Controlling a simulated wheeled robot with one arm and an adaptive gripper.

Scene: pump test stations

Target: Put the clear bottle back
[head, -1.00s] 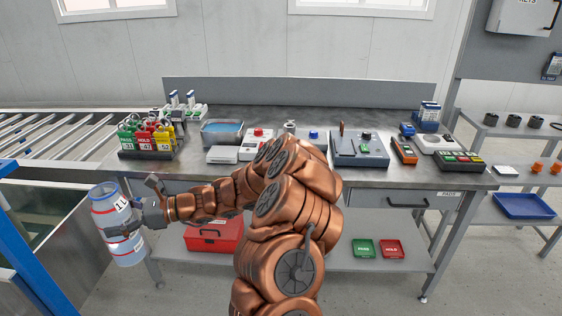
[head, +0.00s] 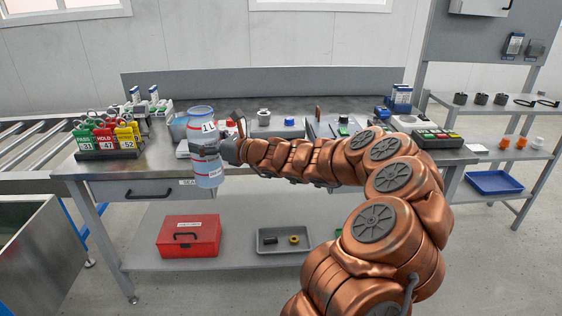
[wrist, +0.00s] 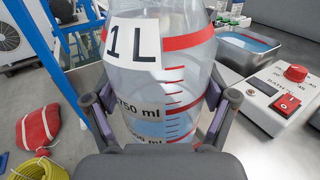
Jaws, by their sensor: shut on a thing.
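The clear bottle (head: 203,128) is a clear, bluish cylinder with a "1 L" label, red bands and volume marks. My gripper (head: 205,147) is shut around its middle and holds it upright in front of the bench's left part. In the wrist view the bottle (wrist: 160,70) fills the middle, with a gripper finger on each side. The bottle hides part of the water-filled tray behind it; this tray (wrist: 250,40) shows at the upper right of the wrist view.
The steel bench (head: 160,160) carries a rack of green, red and yellow tags (head: 108,138) left of the bottle. A device with a red knob (wrist: 290,90) is to the right. A red toolbox (head: 189,236) and grey tray (head: 283,239) are on the lower shelf. A side shelf (head: 500,150) stands right.

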